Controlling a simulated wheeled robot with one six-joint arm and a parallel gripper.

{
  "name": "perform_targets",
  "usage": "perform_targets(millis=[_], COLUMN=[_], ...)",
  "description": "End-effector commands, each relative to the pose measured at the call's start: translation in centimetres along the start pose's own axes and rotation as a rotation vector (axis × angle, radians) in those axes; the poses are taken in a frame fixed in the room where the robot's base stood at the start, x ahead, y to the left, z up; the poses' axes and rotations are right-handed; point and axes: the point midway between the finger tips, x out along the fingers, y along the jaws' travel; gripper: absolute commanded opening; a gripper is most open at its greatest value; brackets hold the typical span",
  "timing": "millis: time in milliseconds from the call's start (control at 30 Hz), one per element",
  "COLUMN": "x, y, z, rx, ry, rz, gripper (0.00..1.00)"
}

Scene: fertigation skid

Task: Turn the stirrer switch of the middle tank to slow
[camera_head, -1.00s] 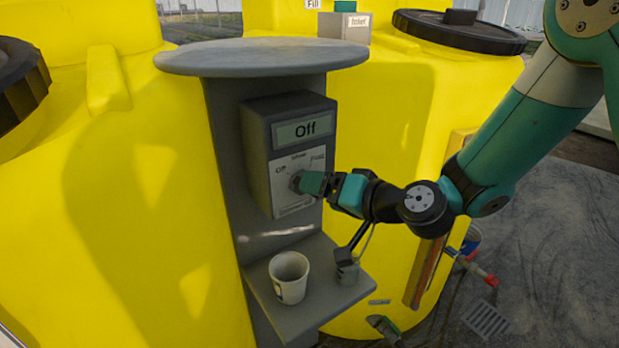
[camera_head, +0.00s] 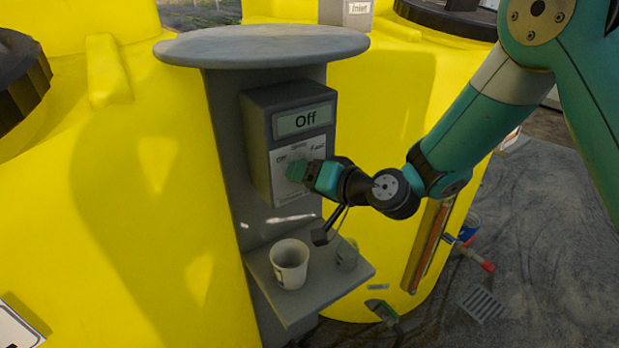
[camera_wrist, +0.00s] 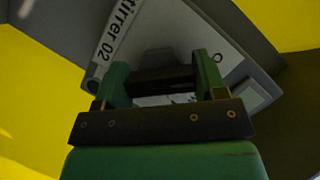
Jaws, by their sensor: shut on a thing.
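The grey stirrer switch box (camera_head: 262,150) hangs on a grey post between yellow tanks. Its display (camera_head: 304,120) reads "Off". A white dial plate (camera_head: 285,160) below carries marks, with "Off" at left and one at right that looks like "Fast". My gripper (camera_head: 297,171) is at the plate, shut on the switch knob, which it mostly hides. In the wrist view the box face (camera_wrist: 150,35) reads "tirrer 02", and the green fingers (camera_wrist: 160,82) stand on either side of the dark knob (camera_wrist: 158,57). The knob's pointing direction cannot be made out.
A round grey top (camera_head: 262,46) overhangs the box. Below it a shelf (camera_head: 318,297) holds a white cup (camera_head: 289,264) and a small grey container (camera_head: 346,254). Yellow tanks (camera_head: 120,200) stand close on both sides. Open floor (camera_head: 545,230) lies at right.

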Motion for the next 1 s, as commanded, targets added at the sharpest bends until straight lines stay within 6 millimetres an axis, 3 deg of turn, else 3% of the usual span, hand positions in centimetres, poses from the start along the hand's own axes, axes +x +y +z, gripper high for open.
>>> perform_targets(millis=[367, 1000], x=[0.06, 0.02], y=[0.44, 0.33], z=[0.19, 0.15], rx=[0.109, 0.574], ry=[0.003, 0.002], rz=[-0.043, -0.235], gripper=[0.41, 0.41])
